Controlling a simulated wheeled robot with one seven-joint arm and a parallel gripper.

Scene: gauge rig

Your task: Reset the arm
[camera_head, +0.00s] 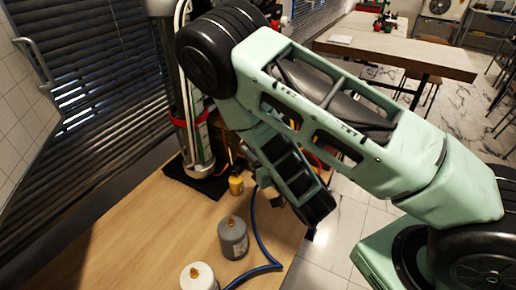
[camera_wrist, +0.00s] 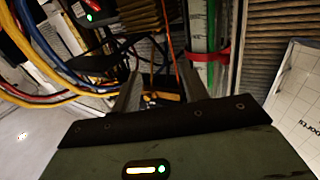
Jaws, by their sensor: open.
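My mint-green arm spans the head view from the lower right up to a black joint at top centre, then bends down over the table. My gripper (camera_wrist: 160,82) shows in the wrist view with its two grey fingers apart. I see nothing held between them. Dark parts and a small yellow thing show behind the fingers. In the head view the arm mostly hides the gripper, and its fingertips cannot be made out. The rig's upright column (camera_head: 197,125) stands close by, with a red band that also shows in the wrist view (camera_wrist: 211,55).
The wooden table (camera_head: 130,225) holds a grey canister (camera_head: 233,241), a white canister (camera_head: 199,277), a yellow bottle (camera_head: 236,185) and a blue hose (camera_head: 262,240). Yellow and red cables (camera_wrist: 45,68) hang near my gripper. The table's left part is clear. Blinds (camera_head: 90,70) stand behind.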

